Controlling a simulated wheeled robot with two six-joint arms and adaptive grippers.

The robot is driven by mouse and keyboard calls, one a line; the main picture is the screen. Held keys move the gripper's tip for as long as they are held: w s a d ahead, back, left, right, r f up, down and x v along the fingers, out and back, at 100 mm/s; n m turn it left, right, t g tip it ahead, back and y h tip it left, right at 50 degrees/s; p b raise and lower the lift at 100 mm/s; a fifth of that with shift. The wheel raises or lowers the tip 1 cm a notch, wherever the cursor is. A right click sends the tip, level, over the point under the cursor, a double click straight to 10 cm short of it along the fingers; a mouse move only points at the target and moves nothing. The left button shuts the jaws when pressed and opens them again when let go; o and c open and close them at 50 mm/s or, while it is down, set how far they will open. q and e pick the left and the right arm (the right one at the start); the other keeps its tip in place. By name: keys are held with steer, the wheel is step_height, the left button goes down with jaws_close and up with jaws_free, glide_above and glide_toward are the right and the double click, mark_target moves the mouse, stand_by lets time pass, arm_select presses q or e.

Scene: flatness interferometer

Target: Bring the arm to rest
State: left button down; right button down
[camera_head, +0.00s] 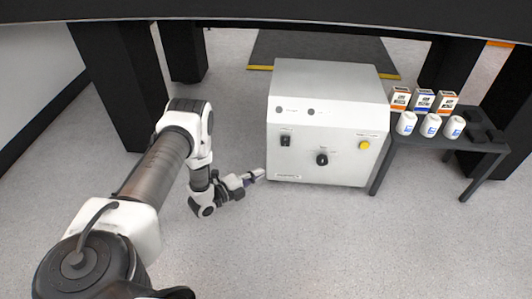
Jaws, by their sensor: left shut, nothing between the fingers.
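My left arm comes in from the lower left and bends down toward the floor. Its gripper (254,175) is at the end of the arm, shut and empty, just left of the lower left corner of a white control box (326,90). It looks close to the box, but I cannot tell whether it touches. The box front carries a black rocker switch (285,141), a black knob (321,159) and a yellow button (364,145). My right gripper is not in view.
A dark side table (489,147) at the right holds small cartons (423,100) and white bottles (430,125). Thick black legs (118,85) and a black beam (300,15) stand around and above the box. A dark mat with yellow edges (260,68) lies behind. The front floor is clear.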

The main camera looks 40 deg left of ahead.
arm_select(q)
steer(key=shift+s, duration=0.1)
stand_by(0.4)
steer(key=w+d+r+g+h+p, duration=0.1)
steer(key=w+d+r+p, duration=0.1)
steer(key=d+r, duration=0.3)
steer(key=w+d+r+h+p, duration=0.1)
steer(key=w+d+r, duration=0.15)
steer(key=d, duration=0.55)
steer(key=s+d+n+g+y+p, duration=0.1)
steer(key=s+d+n+g, duration=0.15)
steer(key=s+d, duration=0.2)
steer(key=s+f+n+g+y+p, duration=0.1)
steer(key=s+f+n+g+y, duration=0.15)
steer(key=s+n+g, duration=0.8)
steer(key=s+f+n+g+y, duration=0.25)
steer(key=s+n, duration=0.35)
steer(key=s, duration=1.2)
step_height(320, 180, up, 38)
steer(key=n+p, duration=0.1)
steer(key=p, duration=3.7)
steer(key=shift+a, duration=0.3)
